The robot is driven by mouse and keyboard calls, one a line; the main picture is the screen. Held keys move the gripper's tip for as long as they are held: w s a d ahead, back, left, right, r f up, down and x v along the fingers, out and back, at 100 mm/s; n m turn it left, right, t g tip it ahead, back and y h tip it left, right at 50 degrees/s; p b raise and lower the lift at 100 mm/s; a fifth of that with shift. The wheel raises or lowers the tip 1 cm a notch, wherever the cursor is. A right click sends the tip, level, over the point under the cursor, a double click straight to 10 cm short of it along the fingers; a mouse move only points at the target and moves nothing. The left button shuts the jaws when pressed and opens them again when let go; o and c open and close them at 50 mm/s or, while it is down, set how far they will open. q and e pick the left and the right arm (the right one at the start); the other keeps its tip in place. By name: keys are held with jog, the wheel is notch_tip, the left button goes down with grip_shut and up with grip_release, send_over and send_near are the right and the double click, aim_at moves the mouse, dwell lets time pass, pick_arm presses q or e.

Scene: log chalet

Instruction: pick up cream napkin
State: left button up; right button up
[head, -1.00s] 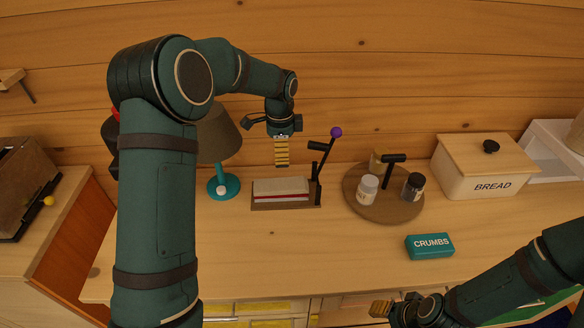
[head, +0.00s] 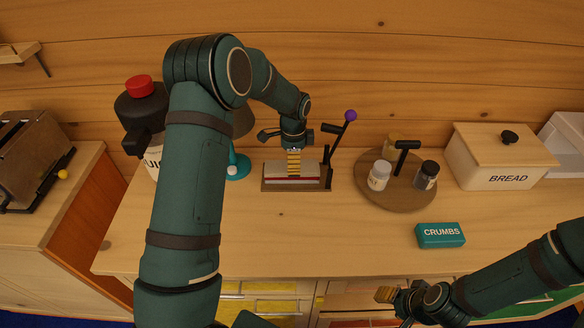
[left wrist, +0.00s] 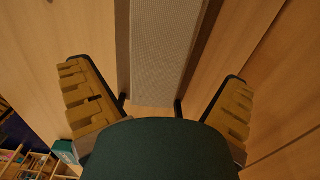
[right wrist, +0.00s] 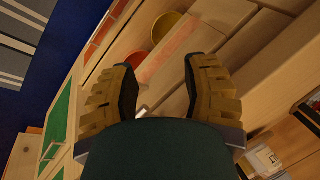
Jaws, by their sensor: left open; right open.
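The cream napkin (head: 275,169) lies flat on top of a small stack in a dark wooden napkin holder (head: 268,187), with a red layer showing below it. In the left wrist view the napkin (left wrist: 165,45) is a pale woven strip between the open fingers. My left gripper (head: 293,166) is open, pointing down over the middle of the napkin; its fingers hide part of it. I cannot tell whether they touch it. My right gripper (head: 386,296) is open and empty, low in front of the counter; its wrist view (right wrist: 158,75) shows drawers beyond its fingers.
The holder's black lever with a purple knob (head: 350,115) rises close to the left gripper's right. A round board (head: 395,203) with shakers (head: 379,175) stands farther right, with a bread box (head: 500,160) and a teal crumbs box (head: 440,235).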

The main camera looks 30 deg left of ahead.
pick_arm(q)
jog(key=shift+f, duration=1.35)
jog(key=c, duration=1)
